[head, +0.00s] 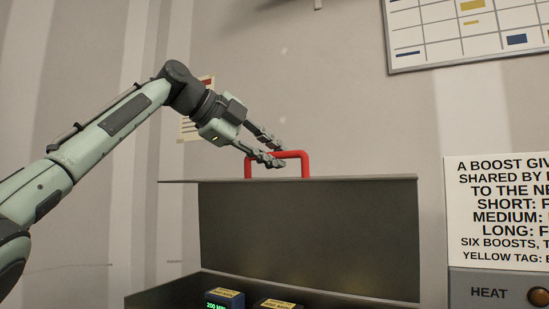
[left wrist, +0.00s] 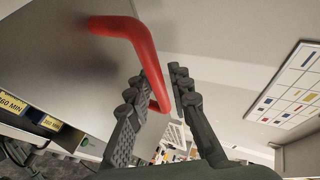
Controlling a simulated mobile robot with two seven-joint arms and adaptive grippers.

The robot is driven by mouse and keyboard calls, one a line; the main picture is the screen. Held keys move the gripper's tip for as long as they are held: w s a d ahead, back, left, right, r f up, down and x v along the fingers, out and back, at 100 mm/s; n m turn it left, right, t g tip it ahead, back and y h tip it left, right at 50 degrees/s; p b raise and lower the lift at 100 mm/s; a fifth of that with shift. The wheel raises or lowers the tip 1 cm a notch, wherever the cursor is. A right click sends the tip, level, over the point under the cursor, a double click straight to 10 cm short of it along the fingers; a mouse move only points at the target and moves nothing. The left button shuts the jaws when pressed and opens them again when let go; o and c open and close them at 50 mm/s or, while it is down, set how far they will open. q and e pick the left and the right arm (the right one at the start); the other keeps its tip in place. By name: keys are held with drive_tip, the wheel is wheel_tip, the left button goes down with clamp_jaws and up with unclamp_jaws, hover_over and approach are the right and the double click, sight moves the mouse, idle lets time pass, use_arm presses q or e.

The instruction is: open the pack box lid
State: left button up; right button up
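The pack box lid (head: 350,230) stands raised, its dark inner face toward me in the head view. A red handle (head: 305,165) sticks up from its top edge. The handle also shows in the left wrist view (left wrist: 135,35), on the lid's grey face (left wrist: 60,65). My left gripper (head: 277,152) is at the handle, with one fingertip on either side of its bar. In the left wrist view the fingers (left wrist: 157,85) are apart, with the handle's end between them and a gap beside it. Contact is unclear. My right gripper is out of view.
Packs with yellow labels (head: 224,293) sit in the open box (head: 160,298) below the lid. A sign (head: 500,205) and a HEAT panel (head: 490,275) are on the right. A wall chart (head: 430,38) hangs above.

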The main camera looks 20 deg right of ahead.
use_arm(q)
drive_tip(key=shift+o, duration=1.1)
drive_tip(key=shift+s+a, duration=0.1)
drive_tip(key=shift+f, duration=0.1)
drive_tip(key=v, duration=1.2)
drive_tip(key=shift+c, duration=0.4)
